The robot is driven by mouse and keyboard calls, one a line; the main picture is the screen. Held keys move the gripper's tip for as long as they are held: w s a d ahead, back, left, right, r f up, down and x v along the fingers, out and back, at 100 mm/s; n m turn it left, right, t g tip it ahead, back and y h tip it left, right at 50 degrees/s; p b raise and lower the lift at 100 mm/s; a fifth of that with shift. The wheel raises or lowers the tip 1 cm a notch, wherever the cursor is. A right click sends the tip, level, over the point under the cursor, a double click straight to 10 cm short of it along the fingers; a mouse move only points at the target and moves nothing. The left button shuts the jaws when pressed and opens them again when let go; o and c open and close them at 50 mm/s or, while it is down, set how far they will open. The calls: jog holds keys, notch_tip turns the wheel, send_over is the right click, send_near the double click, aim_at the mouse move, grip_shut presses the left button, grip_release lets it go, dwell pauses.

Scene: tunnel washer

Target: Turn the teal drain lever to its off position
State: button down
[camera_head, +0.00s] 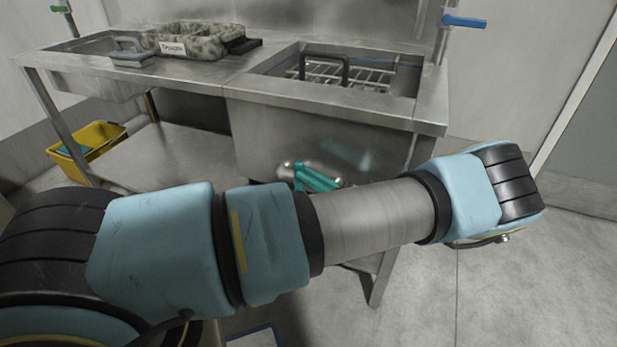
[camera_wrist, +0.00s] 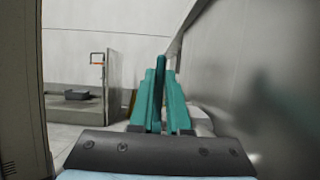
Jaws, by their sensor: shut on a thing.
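The teal drain lever (camera_head: 299,174) is at the silver drain fitting (camera_head: 287,172) under the right-hand basin, partly hidden behind my arm. My gripper (camera_head: 318,179) reaches in there with slanted teal fingers, and my forearm covers its rear part. In the wrist view, my gripper's two teal fingers (camera_wrist: 160,76) are close together, with the darker teal lever (camera_wrist: 159,62) standing between them. The gripper is shut on the lever. Its similar colour makes the exact contact and the lever's angle hard to tell.
The steel washer table (camera_head: 330,143) stands over the lever, with a wire-rack basin (camera_head: 360,80) on the right. A blue-handled lever (camera_head: 464,21) is at upper right. A yellow bucket (camera_head: 90,140) sits lower left. The floor at right is clear.

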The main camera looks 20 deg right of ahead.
jog(key=c, duration=0.9)
grip_release()
jog(key=shift+s+d, duration=0.1)
jog(key=b+v, duration=0.2)
jog(key=v, duration=0.8)
jog(key=shift+s+d+f, duration=0.15)
jog(key=shift+d+f, duration=0.05)
